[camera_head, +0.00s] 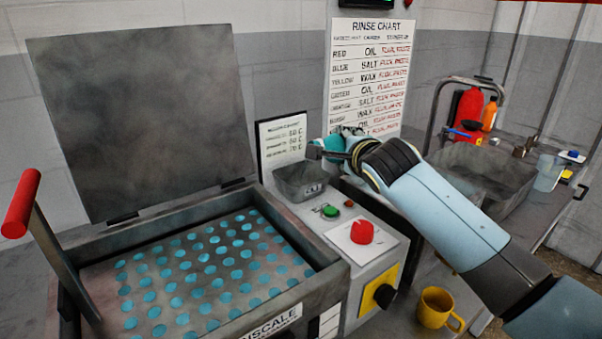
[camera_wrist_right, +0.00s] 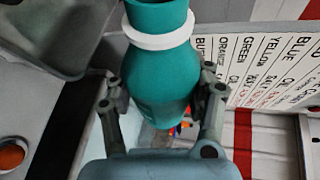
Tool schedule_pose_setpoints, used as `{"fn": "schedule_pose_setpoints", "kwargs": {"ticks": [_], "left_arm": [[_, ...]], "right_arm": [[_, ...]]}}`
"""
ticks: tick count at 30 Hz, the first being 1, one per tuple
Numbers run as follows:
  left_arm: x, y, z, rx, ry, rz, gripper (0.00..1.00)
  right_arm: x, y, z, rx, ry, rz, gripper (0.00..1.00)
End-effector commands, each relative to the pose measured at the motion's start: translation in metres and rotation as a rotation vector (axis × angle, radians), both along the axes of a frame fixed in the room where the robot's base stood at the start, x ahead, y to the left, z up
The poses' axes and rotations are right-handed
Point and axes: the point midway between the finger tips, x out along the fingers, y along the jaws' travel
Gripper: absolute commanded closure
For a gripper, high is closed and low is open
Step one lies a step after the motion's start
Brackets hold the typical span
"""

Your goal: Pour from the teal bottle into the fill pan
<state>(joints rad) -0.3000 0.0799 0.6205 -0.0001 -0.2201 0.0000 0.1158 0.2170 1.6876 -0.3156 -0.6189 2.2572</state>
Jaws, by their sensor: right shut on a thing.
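The teal bottle (camera_wrist_right: 158,70) with a white neck ring is held between both fingers of my right gripper (camera_wrist_right: 160,100). In the head view the bottle (camera_head: 334,143) is mostly hidden behind the right gripper (camera_head: 338,152). It appears tipped, its neck toward the left, though the exact angle is hard to tell. The grey fill pan (camera_head: 303,182) sits on the machine's panel, just below and left of the gripper. A grey pan edge also shows in the wrist view (camera_wrist_right: 62,35). No stream of liquid is visible. My left gripper is not in view.
An open-lidded bath with a perforated blue-dotted plate (camera_head: 205,265) and a red-handled lever (camera_head: 22,200) stand left. A red knob (camera_head: 362,231), a yellow mug (camera_head: 437,307) and a large grey tub (camera_head: 480,165) lie around my right arm. A rinse chart (camera_head: 370,70) hangs behind.

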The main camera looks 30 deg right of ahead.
Motion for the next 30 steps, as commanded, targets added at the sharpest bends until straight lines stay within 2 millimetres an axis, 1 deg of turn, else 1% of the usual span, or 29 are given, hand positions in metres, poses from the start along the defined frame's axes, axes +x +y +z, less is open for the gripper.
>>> {"fn": "schedule_pose_setpoints", "kwargs": {"ticks": [30], "left_arm": [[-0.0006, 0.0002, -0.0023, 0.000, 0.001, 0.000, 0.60]], "right_arm": [[0.0002, 0.0021, 0.0051, -0.042, -0.006, 0.000, 0.85]]}}
